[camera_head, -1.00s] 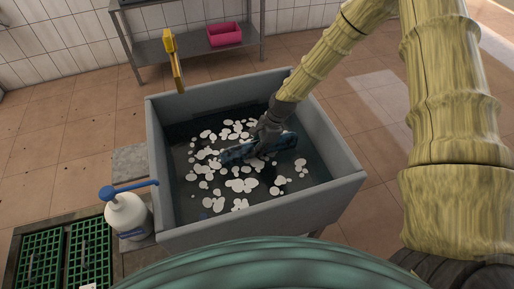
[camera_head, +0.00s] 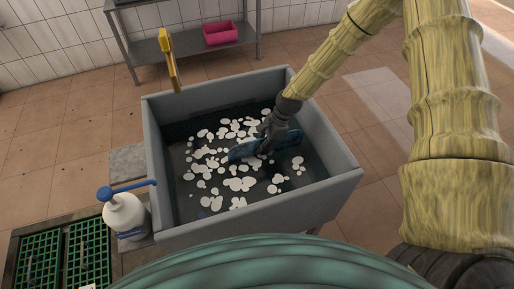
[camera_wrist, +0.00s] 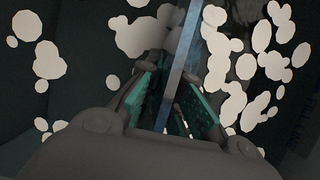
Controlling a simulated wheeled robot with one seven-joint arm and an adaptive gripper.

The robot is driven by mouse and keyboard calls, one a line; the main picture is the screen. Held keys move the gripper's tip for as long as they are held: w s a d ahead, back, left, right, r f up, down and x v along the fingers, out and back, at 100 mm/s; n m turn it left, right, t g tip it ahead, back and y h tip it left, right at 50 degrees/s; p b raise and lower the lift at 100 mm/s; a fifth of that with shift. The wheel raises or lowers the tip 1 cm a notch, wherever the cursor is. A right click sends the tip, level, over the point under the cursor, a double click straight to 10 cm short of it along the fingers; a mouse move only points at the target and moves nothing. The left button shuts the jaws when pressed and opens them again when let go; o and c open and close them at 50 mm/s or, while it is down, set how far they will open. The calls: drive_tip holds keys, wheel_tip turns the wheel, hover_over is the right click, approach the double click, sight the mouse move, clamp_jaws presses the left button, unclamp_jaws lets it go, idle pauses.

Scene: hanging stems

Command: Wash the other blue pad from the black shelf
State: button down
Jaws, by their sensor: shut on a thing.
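A dark blue pad (camera_head: 285,142) is in the grey sink (camera_head: 352,178), low among the white foam patches on the dark water. My gripper (camera_head: 266,146) reaches down into the sink and is shut on the pad near its middle. In the wrist view the pad (camera_wrist: 186,62) shows as a thin edge between the green-lined fingers of my gripper (camera_wrist: 172,100). How deep the pad's lower part sits in the water is hard to tell.
A white pump bottle (camera_head: 127,215) with a blue top stands at the left. Green racks (camera_head: 88,252) lie at the lower left. A pink bin (camera_head: 220,34) sits on a metal shelf (camera_head: 186,45) behind.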

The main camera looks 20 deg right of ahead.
drive_tip(key=shift+d, duration=1)
drive_tip(key=shift+s+a+p, duration=0.1)
drive_tip(key=shift+a+p, duration=0.25)
drive_tip(key=shift+a, duration=3.15)
drive_tip(key=shift+d+p, duration=0.45)
drive_tip(key=shift+d, duration=3.05)
drive_tip(key=shift+a, duration=3.55)
wheel_tip(320, 180, up, 36)
drive_tip(key=p, duration=1.5)
